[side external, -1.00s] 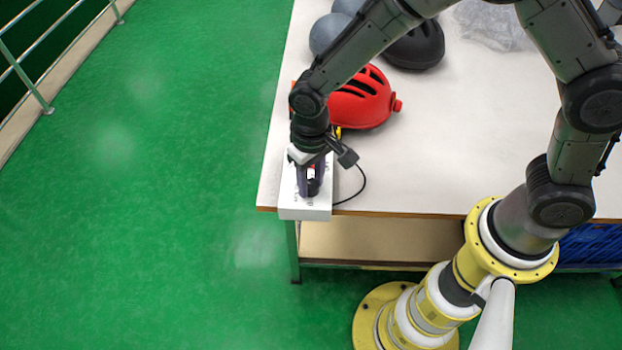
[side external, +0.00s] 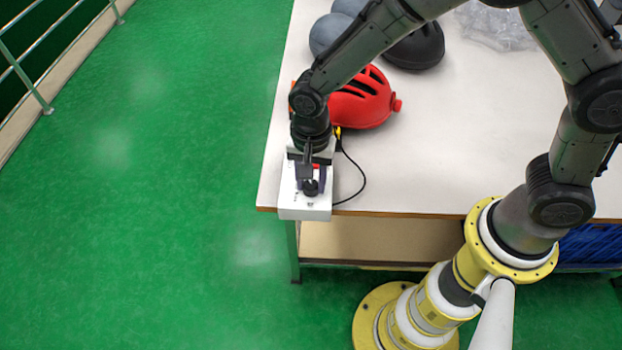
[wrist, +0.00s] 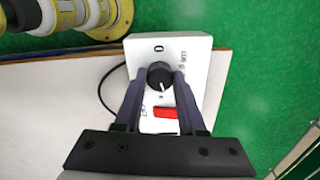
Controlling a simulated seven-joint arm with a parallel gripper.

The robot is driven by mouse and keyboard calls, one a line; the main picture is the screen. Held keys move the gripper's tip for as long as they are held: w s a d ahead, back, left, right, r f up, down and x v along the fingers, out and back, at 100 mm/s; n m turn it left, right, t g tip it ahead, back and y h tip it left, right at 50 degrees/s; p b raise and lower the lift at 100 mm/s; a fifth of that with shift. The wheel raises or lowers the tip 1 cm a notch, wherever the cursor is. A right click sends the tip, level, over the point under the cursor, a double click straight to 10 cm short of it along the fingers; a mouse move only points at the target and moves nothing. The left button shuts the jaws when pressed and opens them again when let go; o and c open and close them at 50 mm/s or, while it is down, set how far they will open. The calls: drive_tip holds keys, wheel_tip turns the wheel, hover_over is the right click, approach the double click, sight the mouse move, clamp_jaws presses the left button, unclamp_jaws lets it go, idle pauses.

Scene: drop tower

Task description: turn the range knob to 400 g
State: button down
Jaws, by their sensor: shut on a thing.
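A white control box (side external: 290,209) sits at the table's near left corner. In the wrist view the box (wrist: 200,48) carries a round black knob (wrist: 159,76) with a white pointer line, which points down and slightly right in the picture. Marks are printed around the knob, a "0"-like one above it and others to the right, too small to read surely. My gripper (wrist: 158,80) has a dark finger on each side of the knob and is shut on it. In the side view my gripper (side external: 310,183) points down over the box and hides the knob.
A red switch (wrist: 165,112) is on the box beside the knob. A black cable (side external: 361,175) loops from the box. A red helmet (side external: 362,100) lies just behind, with a black helmet (side external: 416,47) farther back. The table (side external: 450,150) is clear to the right.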

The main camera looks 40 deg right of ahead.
sight(311, 183)
drive_tip(key=shift+w+r+m, duration=0.1)
drive_tip(key=shift+r+m, duration=0.05)
drive_tip(key=shift+m, duration=1.75)
drive_tip(key=c, duration=0.5)
unclamp_jaws()
wheel_tip(311, 183, up, 14)
drive_tip(key=shift+d, duration=0.1)
